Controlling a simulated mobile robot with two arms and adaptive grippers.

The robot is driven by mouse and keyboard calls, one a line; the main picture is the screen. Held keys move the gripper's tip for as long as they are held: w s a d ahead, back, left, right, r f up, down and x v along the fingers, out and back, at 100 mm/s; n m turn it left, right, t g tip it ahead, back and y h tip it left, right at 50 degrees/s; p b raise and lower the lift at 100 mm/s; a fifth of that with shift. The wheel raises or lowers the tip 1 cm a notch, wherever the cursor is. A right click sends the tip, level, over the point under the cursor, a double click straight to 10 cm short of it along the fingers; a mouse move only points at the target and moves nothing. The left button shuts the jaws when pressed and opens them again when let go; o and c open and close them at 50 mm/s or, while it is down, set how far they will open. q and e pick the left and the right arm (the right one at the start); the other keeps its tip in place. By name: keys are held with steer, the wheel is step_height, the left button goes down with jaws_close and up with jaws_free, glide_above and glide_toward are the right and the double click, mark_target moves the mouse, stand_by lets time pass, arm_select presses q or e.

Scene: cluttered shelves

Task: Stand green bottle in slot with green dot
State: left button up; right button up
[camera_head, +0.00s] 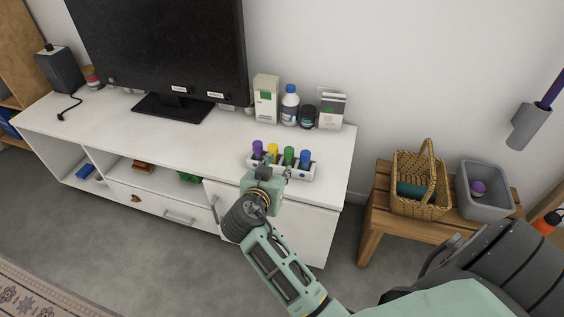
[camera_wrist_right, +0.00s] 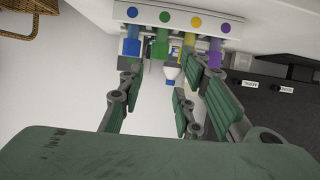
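The green bottle (camera_head: 289,155) stands upright in a white rack (camera_head: 282,171) on the white cabinet, between the yellow bottle (camera_head: 272,152) and the blue bottle (camera_head: 305,158). In the right wrist view, which is upside down, the green bottle (camera_wrist_right: 161,46) lines up with the green dot (camera_wrist_right: 165,17) on the rack (camera_wrist_right: 148,14). My right gripper (camera_head: 275,171) is just in front of the rack. In the wrist view its fingers (camera_wrist_right: 162,68) are spread apart, with the green bottle in the gap between them; no grip on it shows. My left gripper is not in view.
A purple bottle (camera_head: 257,150) stands at the rack's left end. Behind are a carton (camera_head: 265,98), a white bottle (camera_head: 290,106), a dark jar (camera_head: 307,116) and a monitor (camera_head: 160,50). A wooden stool at right holds a basket (camera_head: 420,188) and a grey bin (camera_head: 486,208).

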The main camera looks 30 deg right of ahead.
steer(key=s+a+f+n+g+y, duration=0.2)
steer(key=s+f+n+y, duration=0.2)
steer(key=s+f, duration=0.65)
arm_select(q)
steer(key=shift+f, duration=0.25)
arm_select(e)
steer(key=s+a+f+n+g+y, duration=0.1)
steer(key=s+a+f+n+y, duration=0.1)
steer(key=s, duration=0.6)
steer(key=s+a+f+n+g+y, duration=0.1)
steer(key=s+a+n+g+y, duration=0.1)
steer(key=s+a+n+y, duration=0.2)
steer(key=s+a+n, duration=0.1)
steer(key=s, duration=0.2)
steer(key=shift+s+a+f+n+g, duration=0.3)
steer(key=shift+s+a+f, duration=0.05)
steer(key=shift+a, duration=0.05)
